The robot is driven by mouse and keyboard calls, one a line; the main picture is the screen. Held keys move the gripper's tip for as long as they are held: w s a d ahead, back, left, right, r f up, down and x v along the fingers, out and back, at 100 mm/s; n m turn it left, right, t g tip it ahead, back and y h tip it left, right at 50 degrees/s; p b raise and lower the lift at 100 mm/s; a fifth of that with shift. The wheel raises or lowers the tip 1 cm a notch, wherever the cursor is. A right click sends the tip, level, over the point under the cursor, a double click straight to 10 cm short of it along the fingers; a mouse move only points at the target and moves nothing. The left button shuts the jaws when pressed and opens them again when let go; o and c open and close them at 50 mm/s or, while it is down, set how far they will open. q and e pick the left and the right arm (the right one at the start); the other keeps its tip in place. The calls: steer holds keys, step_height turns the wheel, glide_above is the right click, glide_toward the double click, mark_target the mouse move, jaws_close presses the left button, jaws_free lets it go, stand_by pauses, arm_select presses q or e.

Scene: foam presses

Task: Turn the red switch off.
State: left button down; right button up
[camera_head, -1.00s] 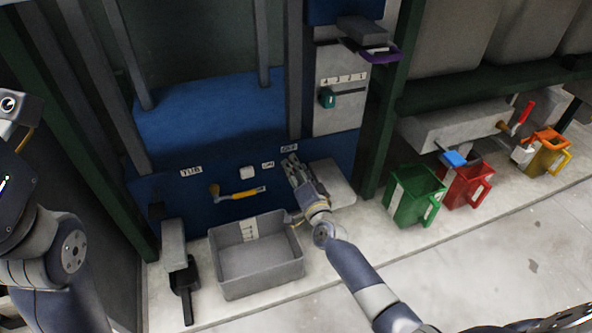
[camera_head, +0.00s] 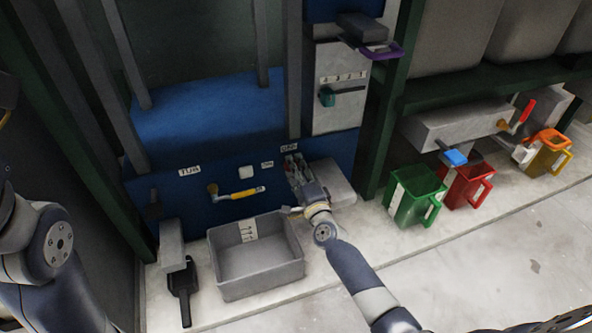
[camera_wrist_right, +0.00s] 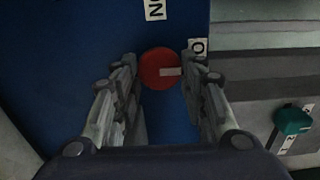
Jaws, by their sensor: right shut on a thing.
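The red switch (camera_wrist_right: 158,69) is a round red knob with a white mark on the blue panel. In the right wrist view it sits between the fingertips of my right gripper (camera_wrist_right: 160,78), which is shut on it. The white mark points right, toward a partly hidden label starting with O (camera_wrist_right: 198,47). My left gripper is out of view.
A grey bin (camera_head: 255,283) stands below the panel, left of my right arm. A yellow-handled lever (camera_head: 243,194) is left of the gripper. A teal-handled lever (camera_head: 327,97) is above right. Green (camera_head: 415,197), red and yellow containers stand to the right.

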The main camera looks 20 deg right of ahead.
stand_by(0.3)
steer(key=o, duration=1)
steer(key=s, duration=0.7)
steer(key=shift+s+d, duration=0.15)
steer(key=shift+s, duration=0.1)
